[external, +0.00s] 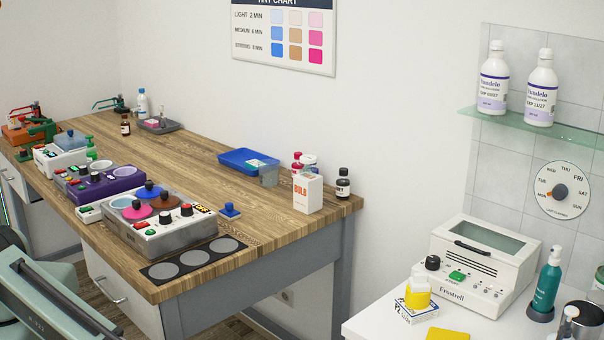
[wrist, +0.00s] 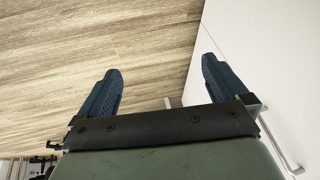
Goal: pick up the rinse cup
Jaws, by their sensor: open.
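No cup shows there. In the external view only a pale green part of my arm shows at the lower left; my fingers are out of view.
The wooden bench (external: 190,155) holds a blue tray (external: 238,157), a white box (external: 307,193), a brown bottle (external: 343,184) and control boxes with knobs along its front. A black mat (external: 163,271) with grey discs lies at the near edge. The middle of the bench is clear.

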